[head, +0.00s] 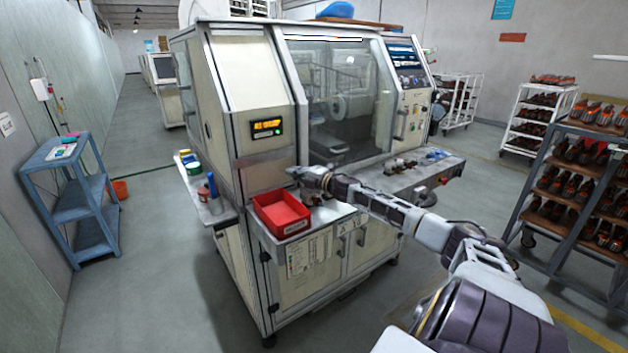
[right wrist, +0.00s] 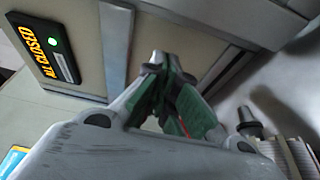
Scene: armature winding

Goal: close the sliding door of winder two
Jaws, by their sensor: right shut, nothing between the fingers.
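The nearest winder (head: 250,120) is a cream cabinet with a clear sliding door (head: 342,90) across its front; I cannot read a number on it. The door panel appears to span the front opening, with winding parts visible behind it. A small display (head: 267,127) on the left front panel shows amber text; in the right wrist view the display (right wrist: 45,48) reads "ALL CLOSED" beside a green light. My right gripper (head: 303,176) is shut and empty, low in front of the door's left end. Its green-padded fingers (right wrist: 168,62) point at the cabinet's frame. My left gripper is out of view.
A red bin (head: 282,214) sits on the winder's front ledge, just left of my right gripper. Small parts lie along the ledge (head: 440,168).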

